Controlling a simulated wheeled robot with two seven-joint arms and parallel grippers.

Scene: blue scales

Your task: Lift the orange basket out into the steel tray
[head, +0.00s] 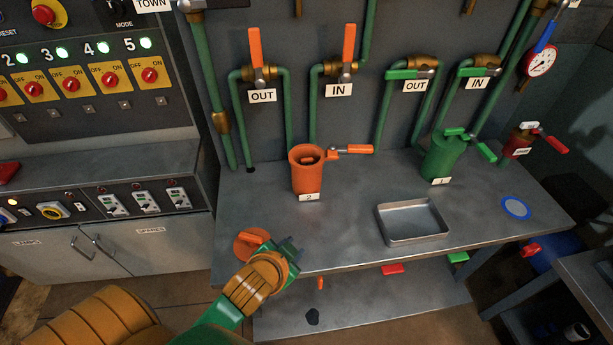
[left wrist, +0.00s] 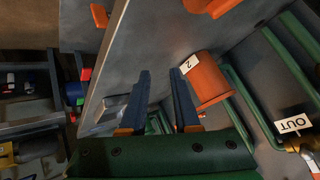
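The orange canister (head: 307,180) labelled 2 stands upright on the steel bench with its top open. Part of the orange basket (head: 309,157) shows inside its mouth. The canister also shows in the left wrist view (left wrist: 207,82), with its inside hidden. The steel tray (head: 412,235) is empty, to the right of the canister near the bench's front edge. My left gripper (head: 291,246) is over the front edge, in front of the canister and beside an orange lid (head: 247,243). Its fingers (left wrist: 160,72) are apart with nothing between them. My right gripper is not in view.
An orange-handled valve (head: 350,150) sticks out right of the canister. A green canister (head: 442,157) labelled 1 stands farther right, with a blue disc (head: 516,208) near the bench's right end. Green pipes (head: 290,110) rise behind. The bench between canister and tray is clear.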

